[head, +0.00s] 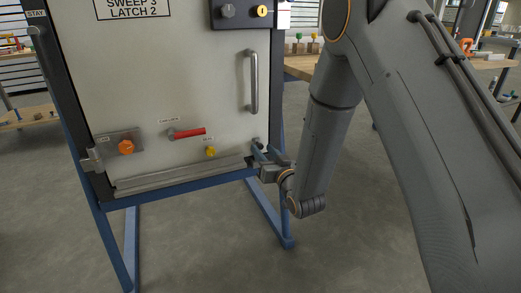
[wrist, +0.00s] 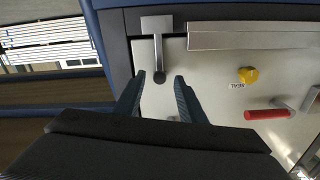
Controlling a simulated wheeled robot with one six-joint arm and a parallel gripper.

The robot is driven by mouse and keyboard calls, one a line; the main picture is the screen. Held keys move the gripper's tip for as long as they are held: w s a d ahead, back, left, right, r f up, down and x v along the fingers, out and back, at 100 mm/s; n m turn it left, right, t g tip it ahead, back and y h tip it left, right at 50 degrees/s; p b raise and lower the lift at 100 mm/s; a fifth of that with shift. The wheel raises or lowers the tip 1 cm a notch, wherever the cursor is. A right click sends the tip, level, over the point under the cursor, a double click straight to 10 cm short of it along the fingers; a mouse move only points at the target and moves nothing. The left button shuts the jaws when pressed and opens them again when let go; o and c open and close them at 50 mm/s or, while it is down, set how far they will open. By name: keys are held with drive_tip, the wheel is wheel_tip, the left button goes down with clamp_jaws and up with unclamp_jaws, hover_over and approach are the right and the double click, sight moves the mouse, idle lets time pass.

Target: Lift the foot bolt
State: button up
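The foot bolt (wrist: 158,52) is a grey rod with a dark round knob at its end, set on a plate at the panel's corner in the wrist view. In the head view the bolt area is at the panel's lower right corner, mostly hidden by my gripper (head: 262,155). In the wrist view my gripper (wrist: 155,92) is open, its two dark fingers apart on either side of the line of the rod. The knob appears just beyond and between the fingertips. Nothing is visibly held. I cannot tell whether a finger touches the knob.
A yellow knob (wrist: 248,75) and a red lever (head: 188,133) are on the panel near the bolt. An orange knob (head: 126,147) is further left. A metal strip (head: 180,174) runs along the panel's bottom, above the blue frame (head: 190,190). A vertical handle (head: 254,82) is above.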

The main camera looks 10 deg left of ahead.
sight(261, 147)
drive_tip(key=shift+b+x, duration=0.4)
drive_tip(key=shift+x, duration=1.35)
clamp_jaws()
